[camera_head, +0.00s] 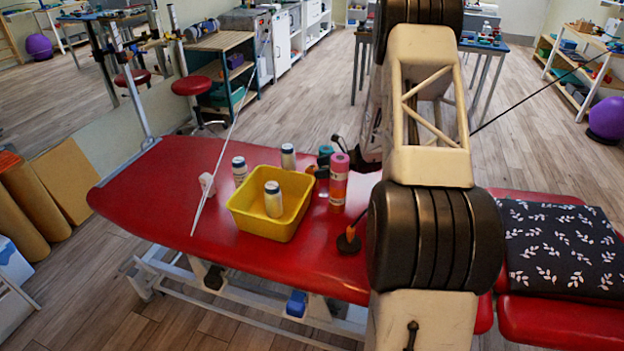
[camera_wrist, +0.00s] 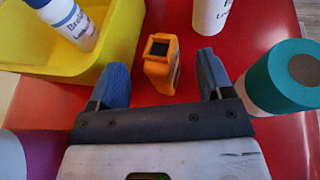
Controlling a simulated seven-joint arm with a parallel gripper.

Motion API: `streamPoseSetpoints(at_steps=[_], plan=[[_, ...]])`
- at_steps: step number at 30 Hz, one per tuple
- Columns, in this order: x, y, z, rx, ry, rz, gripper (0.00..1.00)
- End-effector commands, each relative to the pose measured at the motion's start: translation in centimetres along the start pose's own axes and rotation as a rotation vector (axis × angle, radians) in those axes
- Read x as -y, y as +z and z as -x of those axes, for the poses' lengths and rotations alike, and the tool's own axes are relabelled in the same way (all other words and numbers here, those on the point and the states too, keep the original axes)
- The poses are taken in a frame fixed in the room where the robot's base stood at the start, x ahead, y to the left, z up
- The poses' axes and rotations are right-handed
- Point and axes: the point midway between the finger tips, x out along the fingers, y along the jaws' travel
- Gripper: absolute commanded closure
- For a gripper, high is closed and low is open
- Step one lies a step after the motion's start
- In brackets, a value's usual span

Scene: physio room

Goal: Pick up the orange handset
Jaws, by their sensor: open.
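The orange handset (camera_wrist: 160,66), with a dark face on its end, shows in the wrist view on the red table. My gripper (camera_wrist: 162,72) is open, its two blue fingertips on either side of the handset with gaps between. Nothing is held. In the head view I cannot make out the handset clearly; the pink roll and my own arm crowd that part of the table.
A yellow bin (camera_head: 244,220) holding a white bottle (camera_head: 273,199) stands close by, left of the handset in the wrist view. A teal roll (camera_wrist: 285,77) is close on the right. A white bottle (camera_wrist: 210,14) stands beyond. A pink roll (camera_head: 339,180) stands beside the bin.

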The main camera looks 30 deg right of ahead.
Motion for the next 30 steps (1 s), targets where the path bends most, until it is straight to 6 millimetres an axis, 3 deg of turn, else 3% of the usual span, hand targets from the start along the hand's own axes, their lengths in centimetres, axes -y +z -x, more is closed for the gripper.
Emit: streamPoseSetpoints(at_steps=[10, 28, 30], plan=[[0.1, 0.1, -3.5, 0.0, 0.002, 0.0, 0.27], [0.1, 0.1, -3.7, 0.0, 0.0, 0.0, 0.27], [0.1, 0.1, -3.7, 0.0, 0.0, 0.0, 0.36]])
